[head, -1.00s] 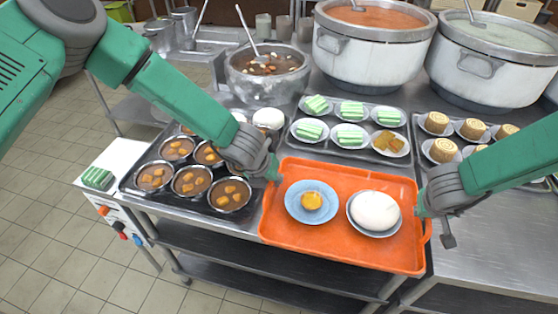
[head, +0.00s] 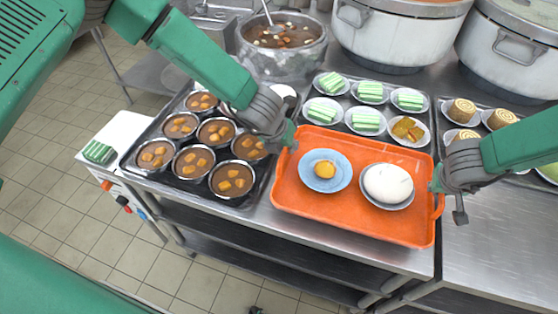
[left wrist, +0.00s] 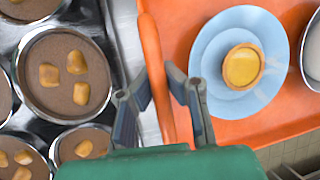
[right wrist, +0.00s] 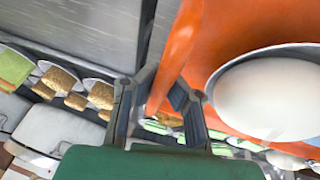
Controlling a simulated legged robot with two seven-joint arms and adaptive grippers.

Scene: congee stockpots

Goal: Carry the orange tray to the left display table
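The orange tray (head: 285,190) is in the middle of the head view, over the front of the steel counter. It carries a blue plate (head: 343,178) with a small yellow tart and a bowl with a large white bun (head: 388,183). My left gripper (head: 284,137) has its fingers closed around the tray's left rim, which also shows in the left wrist view (left wrist: 155,75). My right gripper (head: 436,183) has its fingers on both sides of the right rim, seen in the right wrist view (right wrist: 178,50). Whether the tray's underside touches the counter is hidden.
A dark tray of brown dessert bowls (head: 232,178) lies left of the orange tray. Plates of green cakes (head: 366,120) lie behind it, and rolled cakes (head: 462,110) to the right. Large pots (head: 400,35) stand at the back. Tiled floor (head: 60,150) is open at left.

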